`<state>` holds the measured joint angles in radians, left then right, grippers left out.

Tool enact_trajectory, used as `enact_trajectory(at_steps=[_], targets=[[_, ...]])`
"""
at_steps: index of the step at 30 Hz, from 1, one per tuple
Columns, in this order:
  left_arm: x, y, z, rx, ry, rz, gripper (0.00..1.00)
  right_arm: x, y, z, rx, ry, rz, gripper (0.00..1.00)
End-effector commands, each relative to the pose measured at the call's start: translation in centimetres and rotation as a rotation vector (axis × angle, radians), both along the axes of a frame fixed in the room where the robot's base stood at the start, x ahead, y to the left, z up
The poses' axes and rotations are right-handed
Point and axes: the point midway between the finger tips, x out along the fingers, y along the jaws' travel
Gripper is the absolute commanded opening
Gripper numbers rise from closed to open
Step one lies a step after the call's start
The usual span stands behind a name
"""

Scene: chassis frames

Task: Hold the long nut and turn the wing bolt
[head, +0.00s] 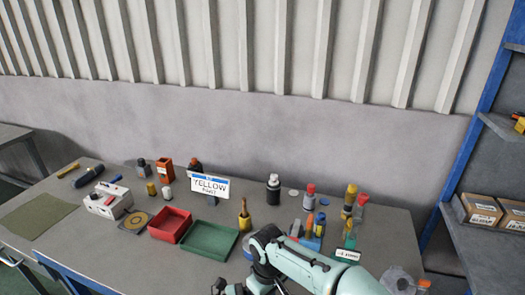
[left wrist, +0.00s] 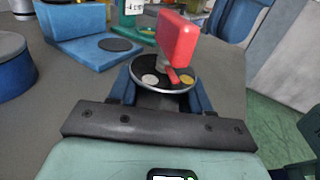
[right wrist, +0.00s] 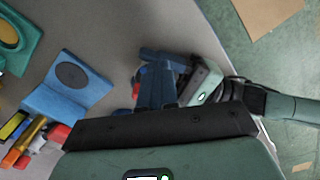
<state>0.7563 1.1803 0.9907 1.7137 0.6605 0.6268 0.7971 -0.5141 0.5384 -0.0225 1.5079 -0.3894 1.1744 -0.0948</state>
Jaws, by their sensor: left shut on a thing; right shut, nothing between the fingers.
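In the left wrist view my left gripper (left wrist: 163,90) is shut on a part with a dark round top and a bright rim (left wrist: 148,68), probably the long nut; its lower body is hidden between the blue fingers. A red upright block on a short grey stem (left wrist: 180,38), probably the wing bolt, stands over this top; I cannot tell how far it is seated. In the right wrist view my right gripper (right wrist: 158,60) is shut and empty. A red and blue part (right wrist: 137,85) shows partly behind its fingers, beside my left gripper's pale green body (right wrist: 205,82). Contact is unclear.
A blue stand with a dark disc (right wrist: 58,98) is near the right gripper, with several coloured pieces (right wrist: 25,138) beside it.

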Motion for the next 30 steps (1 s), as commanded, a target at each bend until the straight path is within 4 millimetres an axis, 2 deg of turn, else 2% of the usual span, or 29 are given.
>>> enact_trajectory(at_steps=[30], targets=[[-0.01,0.0,0.01,0.0,0.0,0.0,0.06,0.89,0.28,0.0,0.0,0.0,0.001,0.0]])
